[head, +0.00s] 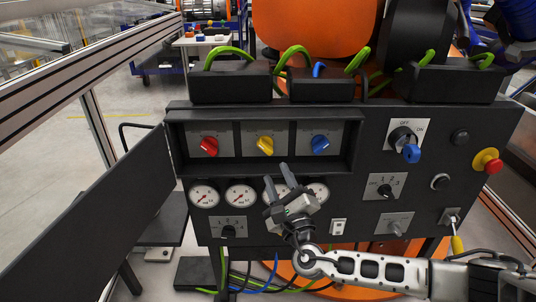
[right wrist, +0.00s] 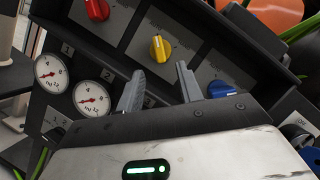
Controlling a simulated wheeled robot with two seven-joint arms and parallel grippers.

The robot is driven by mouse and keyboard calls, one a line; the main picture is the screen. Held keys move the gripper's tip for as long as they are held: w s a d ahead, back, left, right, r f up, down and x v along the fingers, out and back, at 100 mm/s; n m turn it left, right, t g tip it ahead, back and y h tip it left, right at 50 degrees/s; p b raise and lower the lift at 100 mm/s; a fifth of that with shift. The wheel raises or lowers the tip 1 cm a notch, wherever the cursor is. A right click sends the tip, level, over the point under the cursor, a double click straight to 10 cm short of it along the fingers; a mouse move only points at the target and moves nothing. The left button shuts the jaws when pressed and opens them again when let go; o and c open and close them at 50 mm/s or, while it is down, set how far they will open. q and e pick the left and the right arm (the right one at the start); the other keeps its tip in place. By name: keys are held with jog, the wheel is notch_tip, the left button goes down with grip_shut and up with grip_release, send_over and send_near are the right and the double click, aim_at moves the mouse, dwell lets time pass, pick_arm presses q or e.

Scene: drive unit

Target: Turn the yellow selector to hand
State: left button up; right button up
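The yellow selector (head: 265,145) is the middle of three knobs in a recessed bay on the black panel. Its pointer is tilted in the head view; I cannot read its labels. In the right wrist view the yellow selector (right wrist: 159,48) shows beyond and above the fingertips. My right gripper (head: 278,176) is open and empty, just below the bay in the head view, its two fingers pointing up toward the yellow selector without touching it. The right wrist view shows the same two fingers (right wrist: 160,82) apart. My left gripper is not in view.
A red selector (head: 209,146) and a blue selector (head: 320,143) flank the yellow one. The bay's frame (head: 180,151) juts out around them. Round gauges (head: 240,195) sit below. An open black door (head: 95,215) stands at left. A blue key-like knob (head: 411,153) sticks out at right.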

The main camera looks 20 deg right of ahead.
aim_at(267, 151)
jog(key=x, duration=0.8)
jog(key=shift+c, duration=0.3)
grip_shut()
